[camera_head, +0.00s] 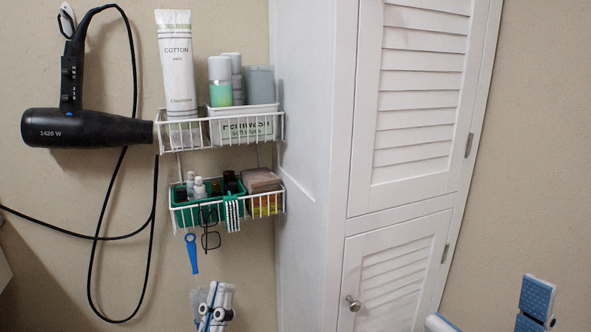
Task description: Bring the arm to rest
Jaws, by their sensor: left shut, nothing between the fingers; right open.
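My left gripper (215,291) shows at the bottom of the head view, below the wire rack. Its fingers are together with nothing seen between them. My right gripper (486,299) is at the bottom right, in front of the cabinet's right edge and the wall. Its two blue-and-white fingers are wide apart with nothing between them. Most of both arms lies below the picture, out of sight.
A two-tier white wire rack (187,213) holds bottles, a white tub and a green basket. A blue item (192,254) hangs beneath it, above my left gripper. A black hair dryer (85,129) with a looping cord hangs left. A white louvred cabinet (312,150) stands centre-right.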

